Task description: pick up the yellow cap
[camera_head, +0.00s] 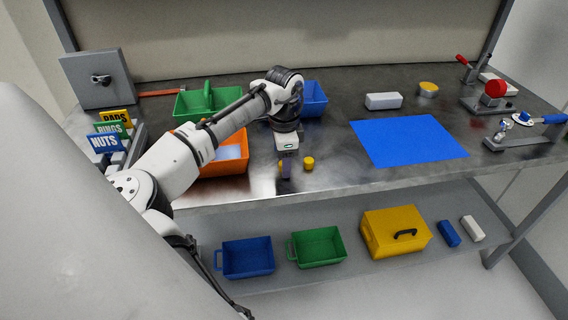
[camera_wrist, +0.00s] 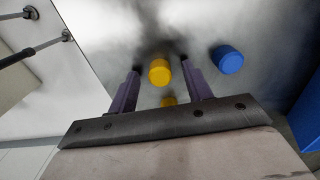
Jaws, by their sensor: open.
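In the wrist view, a round yellow cap (camera_wrist: 159,71) lies between the tips of my open gripper (camera_wrist: 160,68), with a gap on each side. A second yellow piece (camera_wrist: 168,101) shows closer to the gripper's base, partly hidden by it. A blue cap (camera_wrist: 228,60) lies outside the right finger. In the head view, my gripper (camera_head: 286,170) points down near the bench's front edge. One yellow cap (camera_head: 308,163) stands just to its right. Another bit of yellow (camera_head: 281,168) shows beside the purple finger, mostly hidden. I cannot match the yellow pieces between views.
An orange bin (camera_head: 226,167) stands left of my gripper. A green bin (camera_head: 195,103) and a blue bin (camera_head: 314,98) are behind. A blue mat (camera_head: 408,140) lies to the right.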

